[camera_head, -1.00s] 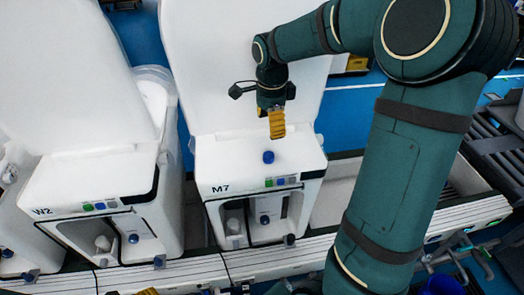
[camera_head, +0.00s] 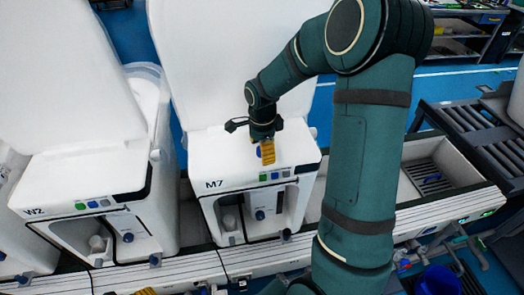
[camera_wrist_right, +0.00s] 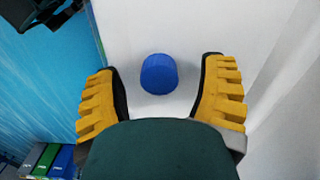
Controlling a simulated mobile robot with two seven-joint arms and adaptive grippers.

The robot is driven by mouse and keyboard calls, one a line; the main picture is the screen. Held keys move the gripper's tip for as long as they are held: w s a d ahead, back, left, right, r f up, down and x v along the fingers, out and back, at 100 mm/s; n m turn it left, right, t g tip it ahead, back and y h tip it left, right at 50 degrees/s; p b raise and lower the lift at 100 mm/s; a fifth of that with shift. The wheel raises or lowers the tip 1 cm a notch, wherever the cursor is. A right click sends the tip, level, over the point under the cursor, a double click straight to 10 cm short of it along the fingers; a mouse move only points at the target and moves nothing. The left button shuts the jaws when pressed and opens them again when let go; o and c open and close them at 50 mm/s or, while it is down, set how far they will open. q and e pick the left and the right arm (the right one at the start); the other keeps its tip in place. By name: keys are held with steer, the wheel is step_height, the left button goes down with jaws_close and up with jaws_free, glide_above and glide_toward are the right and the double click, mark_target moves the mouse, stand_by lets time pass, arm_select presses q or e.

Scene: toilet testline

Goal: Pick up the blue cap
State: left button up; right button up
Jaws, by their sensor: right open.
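The blue cap (camera_wrist_right: 159,76) is a short round cylinder on the white top of the M7 unit (camera_head: 222,160). In the right wrist view it lies between my two yellow fingers, toward their tips, with a gap on each side. In the head view my right gripper (camera_head: 267,152) is over the unit's top and hides most of the cap. My right gripper, also in the wrist view (camera_wrist_right: 163,90), is open and empty. A yellow piece at the bottom edge of the head view looks like a finger of my left gripper (camera_head: 145,291); its opening is not shown.
Green, blue and grey buttons (camera_head: 275,175) sit on the M7 front edge. A raised white lid (camera_head: 230,60) stands behind the gripper. The W2 unit (camera_head: 90,180) is at left. An open light bin (camera_head: 435,165) and a dark roller rack (camera_head: 480,135) are at right.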

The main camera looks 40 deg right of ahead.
steer(key=c, duration=0.9)
